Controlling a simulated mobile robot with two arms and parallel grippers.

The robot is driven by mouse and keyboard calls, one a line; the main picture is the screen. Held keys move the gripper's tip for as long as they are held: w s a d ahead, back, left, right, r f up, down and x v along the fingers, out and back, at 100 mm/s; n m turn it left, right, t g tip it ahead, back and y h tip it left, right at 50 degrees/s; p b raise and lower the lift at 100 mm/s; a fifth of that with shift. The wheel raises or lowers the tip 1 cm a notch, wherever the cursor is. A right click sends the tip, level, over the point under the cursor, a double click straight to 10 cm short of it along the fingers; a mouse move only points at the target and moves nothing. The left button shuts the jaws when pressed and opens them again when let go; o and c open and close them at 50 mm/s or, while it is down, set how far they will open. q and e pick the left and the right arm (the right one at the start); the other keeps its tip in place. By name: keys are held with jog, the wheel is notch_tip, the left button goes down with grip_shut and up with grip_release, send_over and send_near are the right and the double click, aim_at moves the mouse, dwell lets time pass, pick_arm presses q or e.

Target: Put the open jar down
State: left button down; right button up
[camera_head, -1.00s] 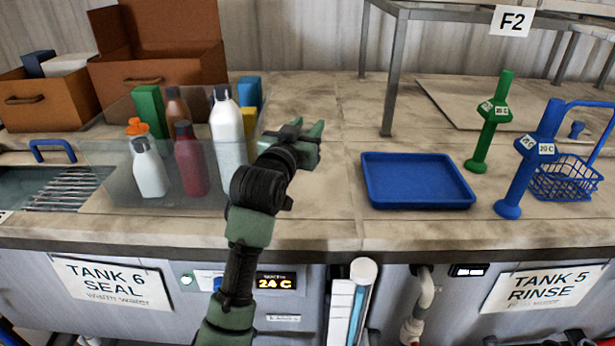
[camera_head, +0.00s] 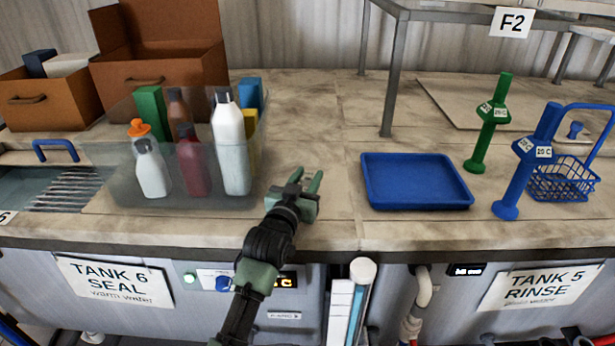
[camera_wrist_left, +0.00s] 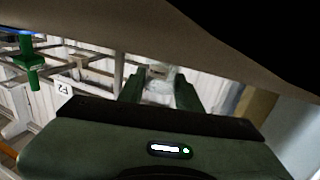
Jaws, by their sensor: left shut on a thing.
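My left gripper (camera_head: 306,186) is low over the pale worktop (camera_head: 335,225), near its front edge, between the clear bin and the blue tray. In the left wrist view its fingers (camera_wrist_left: 160,90) are shut on a pale, see-through jar (camera_wrist_left: 158,86). Only part of the jar shows there; whether it is open cannot be told. In the head view the jar is hidden or too small to make out, and I cannot tell whether it touches the worktop. My right gripper is not in view.
A clear bin (camera_head: 120,190) with several bottles and boxes stands left of my left gripper. A blue tray (camera_head: 415,207) lies empty to the right. Green (camera_head: 487,125) and blue (camera_head: 527,160) stands and a blue basket (camera_head: 562,180) are farther right. Worktop behind my gripper is clear.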

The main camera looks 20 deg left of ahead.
pick_arm(q)
jog(key=shift+f, duration=0.15)
jog(key=c, duration=1)
grip_release()
jog(key=shift+o, duration=0.2)
jog(key=shift+s, duration=0.15)
jog(key=s+b, duration=0.2)
jog(key=s, duration=0.8)
jog(key=shift+s+a, duration=0.15)
jog(key=shift+s, duration=0.05)
jog(key=shift+s+r+b, duration=0.2)
jog(key=shift+s+b, duration=0.15)
jog(key=shift+s, duration=0.35)
